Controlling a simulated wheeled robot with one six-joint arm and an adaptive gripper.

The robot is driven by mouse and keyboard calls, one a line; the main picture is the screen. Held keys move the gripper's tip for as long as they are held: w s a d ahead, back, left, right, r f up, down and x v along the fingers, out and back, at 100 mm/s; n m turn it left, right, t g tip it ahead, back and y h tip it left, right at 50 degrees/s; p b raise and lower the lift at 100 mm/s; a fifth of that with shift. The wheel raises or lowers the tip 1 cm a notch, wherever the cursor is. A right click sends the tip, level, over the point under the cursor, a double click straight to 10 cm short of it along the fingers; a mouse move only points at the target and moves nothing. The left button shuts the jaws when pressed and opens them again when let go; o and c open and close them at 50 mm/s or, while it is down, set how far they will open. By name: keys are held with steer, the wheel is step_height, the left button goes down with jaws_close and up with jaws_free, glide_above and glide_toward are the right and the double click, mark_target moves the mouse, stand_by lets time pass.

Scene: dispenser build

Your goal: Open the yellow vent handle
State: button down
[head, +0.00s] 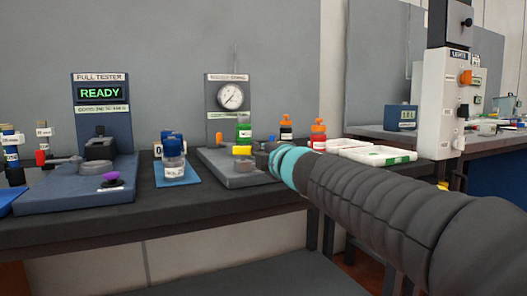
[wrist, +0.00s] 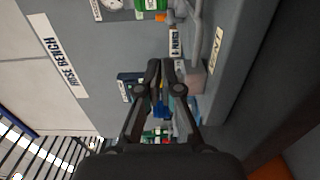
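The yellow vent handle (head: 243,150) shows in the head view as a short yellow bar at the front of the grey gauge stand (head: 231,112). My gripper is at the end of my arm, just right of the handle; its fingers are mostly hidden there by the teal-banded wrist. In the wrist view my gripper (wrist: 161,66) has its two dark fingertips close together, with only a narrow gap.
A jar (head: 174,163) sits on a blue mat between the stands. Bottles with orange caps (head: 318,134) and white trays (head: 385,156) lie to the right. The dark bench front (head: 120,222) is clear.

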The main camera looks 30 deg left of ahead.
steer(key=shift+s+a+r, duration=0.2)
steer(key=shift+s+a, duration=0.2)
stand_by(0.3)
steer(key=shift+d, duration=0.1)
steer(key=shift+s, duration=0.4)
steer(key=s, duration=0.1)
steer(key=s+d, duration=0.1)
steer(key=shift+s+f+b, duration=0.1)
steer(key=shift+s+b, duration=0.2)
steer(key=shift+s, duration=0.05)
steer(key=s+d+p, duration=0.1)
steer(key=s+d, duration=0.2)
steer(key=d, duration=0.7)
steer(key=shift+s, duration=0.3)
steer(key=shift+f, duration=0.1)
